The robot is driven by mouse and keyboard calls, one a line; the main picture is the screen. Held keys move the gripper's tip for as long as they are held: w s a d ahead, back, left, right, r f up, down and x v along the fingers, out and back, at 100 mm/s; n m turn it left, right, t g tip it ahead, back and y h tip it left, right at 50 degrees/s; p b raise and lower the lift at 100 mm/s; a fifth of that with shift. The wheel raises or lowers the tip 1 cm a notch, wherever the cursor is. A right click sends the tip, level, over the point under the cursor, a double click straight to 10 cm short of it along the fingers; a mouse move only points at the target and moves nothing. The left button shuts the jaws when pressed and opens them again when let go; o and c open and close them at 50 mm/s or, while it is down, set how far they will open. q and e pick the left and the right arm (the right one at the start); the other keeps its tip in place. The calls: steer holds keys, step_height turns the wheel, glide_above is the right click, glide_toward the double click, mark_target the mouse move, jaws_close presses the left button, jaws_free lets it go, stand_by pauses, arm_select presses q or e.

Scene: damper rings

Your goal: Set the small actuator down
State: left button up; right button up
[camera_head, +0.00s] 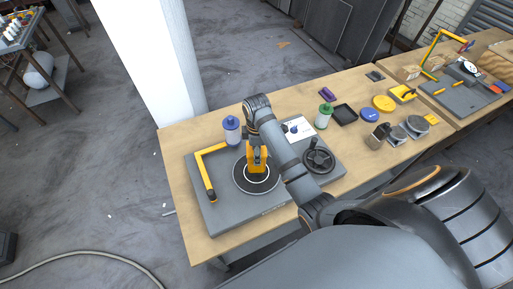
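My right arm reaches in from the lower right, and its gripper (257,165) points down over a round black disc with a white ring (241,185) on a grey board (225,214). Orange parts show at the gripper's end; I cannot tell whether it is open or shut, or whether it holds anything. A blue-capped cylinder (232,130) stands upright just left of the gripper, apart from it. A green-capped cylinder (324,117) stands upright beyond the arm to the right. I cannot tell which item is the small actuator. My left gripper is not in view.
A yellow angled bar (208,178) with a black end is at the board's left. A black handwheel (319,156) and a white panel (299,128) lie right of my arm.

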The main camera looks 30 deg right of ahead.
steer(key=shift+w+f, duration=0.1)
steer(key=shift+f, duration=0.3)
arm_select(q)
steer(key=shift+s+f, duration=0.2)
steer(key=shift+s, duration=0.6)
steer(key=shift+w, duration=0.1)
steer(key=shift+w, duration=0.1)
arm_select(e)
steer(key=shift+f, duration=0.75)
steer(key=shift+f, duration=0.15)
steer(key=o, duration=1.8)
steer(key=shift+o, duration=0.5)
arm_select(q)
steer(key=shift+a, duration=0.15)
arm_select(e)
steer(key=shift+f, duration=0.15)
